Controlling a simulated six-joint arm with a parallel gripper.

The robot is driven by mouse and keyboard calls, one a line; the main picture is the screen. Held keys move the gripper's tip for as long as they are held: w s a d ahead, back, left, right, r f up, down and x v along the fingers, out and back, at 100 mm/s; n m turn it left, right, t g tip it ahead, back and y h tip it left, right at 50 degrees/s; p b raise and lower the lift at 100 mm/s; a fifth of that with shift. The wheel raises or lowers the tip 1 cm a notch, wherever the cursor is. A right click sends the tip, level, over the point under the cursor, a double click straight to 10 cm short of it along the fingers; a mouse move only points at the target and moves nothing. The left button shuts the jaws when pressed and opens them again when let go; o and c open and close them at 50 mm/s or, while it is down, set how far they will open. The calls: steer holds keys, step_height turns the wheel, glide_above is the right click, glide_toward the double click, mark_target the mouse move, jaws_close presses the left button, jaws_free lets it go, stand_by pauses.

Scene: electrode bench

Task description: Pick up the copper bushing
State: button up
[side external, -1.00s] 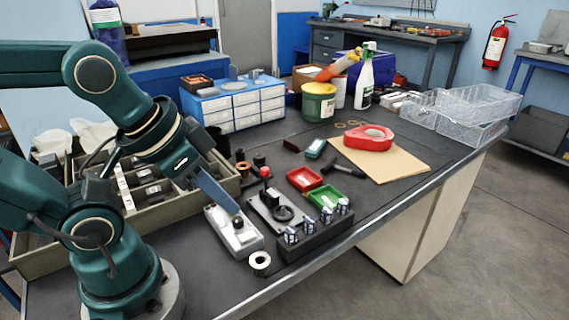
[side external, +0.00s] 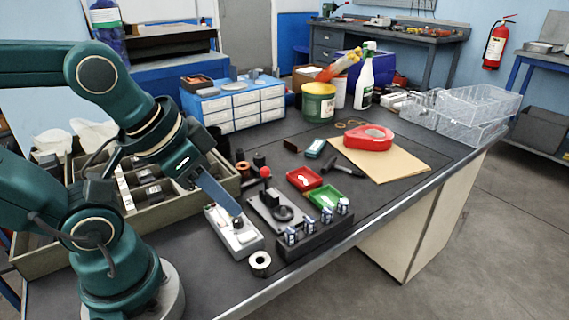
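The copper bushing (side external: 243,169) appears as a small copper-brown ring with a dark hole, on the dark bench top right of the long tray. Small black parts stand close to it. My gripper (side external: 235,185) points down and to the right. One long blue-grey finger reaches over a light grey box with a black knob. A dark finger shows behind, apart from it, near the bushing. The gripper looks open, with nothing visible held. The bushing's contact with the fingers cannot be made out.
A grey box (side external: 233,238) lies below the near finger. A black fixture with a red knob (side external: 265,172) and a block with several metal-topped cylinders (side external: 315,236) stand to the right. A white ring (side external: 260,260) lies near the front edge. Blue drawers (side external: 246,108) stand behind.

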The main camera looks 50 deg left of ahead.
steer(key=o, duration=0.8)
